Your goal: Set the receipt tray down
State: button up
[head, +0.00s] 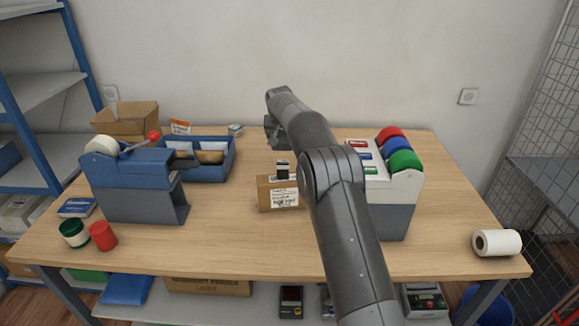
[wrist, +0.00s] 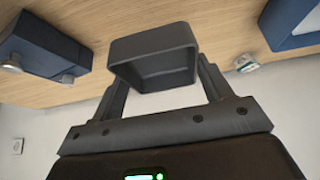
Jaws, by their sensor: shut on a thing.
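The receipt tray (wrist: 155,62) is a small dark grey open box in the wrist view. My gripper (wrist: 163,80) is shut on it, with one finger at each side. The tray looks empty inside. In the head view my gripper (head: 274,128) is near the table's back edge, left of my forearm, and the tray is hard to tell apart from it. The wooden table (head: 240,240) shows beyond the tray in the wrist view. I cannot tell how big the gap between tray and table is.
A blue bin (head: 232,160) with packets stands left, behind a blue tape dispenser (head: 135,185). A cardboard parcel (head: 266,194) with a small dark item on it is in the middle. A dispenser with coloured rolls (head: 385,215) stands right. The front middle of the table is clear.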

jog(key=d, duration=0.1)
jog(key=w+d, duration=0.1)
jog(key=d, duration=0.1)
jog(key=shift+w+f, duration=0.1)
jog(key=shift+w, duration=0.2)
jog(key=f, duration=0.5)
jog(key=shift+w+d+f, duration=0.1)
jog(key=shift+d+f, duration=0.1)
jog(key=shift+f, duration=2.15)
jog(key=shift+f, duration=0.15)
jog(key=o, duration=1.1)
